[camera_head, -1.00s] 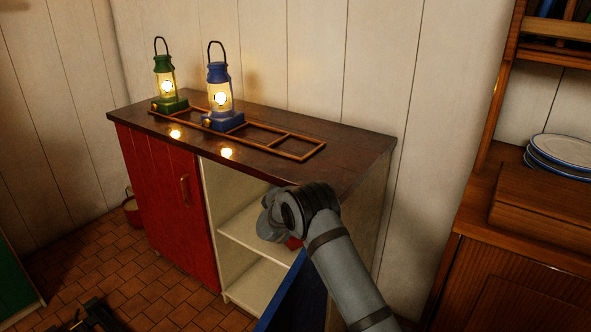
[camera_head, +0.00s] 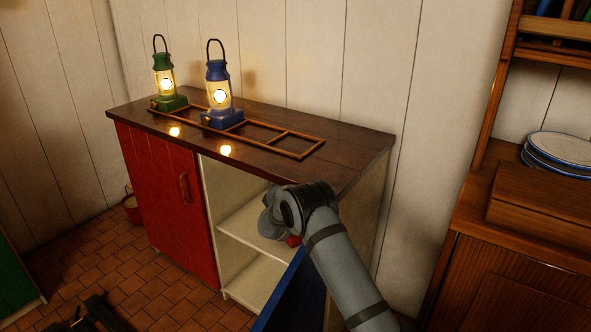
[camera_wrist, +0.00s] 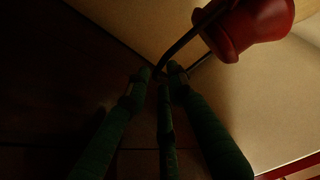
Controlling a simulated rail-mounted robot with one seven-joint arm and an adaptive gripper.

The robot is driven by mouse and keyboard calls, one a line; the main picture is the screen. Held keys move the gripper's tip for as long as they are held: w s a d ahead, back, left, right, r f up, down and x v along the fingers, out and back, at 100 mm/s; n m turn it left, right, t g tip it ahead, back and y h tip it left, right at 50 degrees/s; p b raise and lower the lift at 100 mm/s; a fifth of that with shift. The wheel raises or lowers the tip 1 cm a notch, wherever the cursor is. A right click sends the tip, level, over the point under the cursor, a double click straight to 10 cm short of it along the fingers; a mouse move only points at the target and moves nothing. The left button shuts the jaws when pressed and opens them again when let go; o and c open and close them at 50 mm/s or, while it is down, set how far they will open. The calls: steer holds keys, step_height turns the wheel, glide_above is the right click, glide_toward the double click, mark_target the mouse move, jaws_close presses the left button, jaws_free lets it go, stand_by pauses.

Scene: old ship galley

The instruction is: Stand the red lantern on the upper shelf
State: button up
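The red lantern (camera_wrist: 250,25) shows in the wrist view at the upper right, tilted in the picture, with its dark wire handle (camera_wrist: 190,38) running down to my fingertips. In the head view only a small red part of it (camera_head: 293,240) shows beside my wrist, in the cabinet's open right side. My gripper (camera_wrist: 160,72) has its green fingers close around the handle. I cannot tell whether they are clamped on it. In the head view my wrist hides the fingers. A pale inner shelf (camera_head: 235,226) crosses the open compartment. The lantern's base is out of sight.
A green lantern (camera_head: 165,83) and a blue lantern (camera_head: 218,90) stand lit on the dark cabinet top (camera_head: 345,150), by a wooden rail frame (camera_head: 287,154). The blue door (camera_head: 292,300) stands open beneath my arm. The red door (camera_head: 165,205) is shut. Plates (camera_head: 562,150) stand right.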

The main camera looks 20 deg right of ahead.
steer(key=shift+o, duration=0.5)
steer(key=shift+r, duration=0.2)
steer(key=v, duration=1.2)
steer(key=shift+p, duration=0.45)
steer(key=shift+f, duration=0.1)
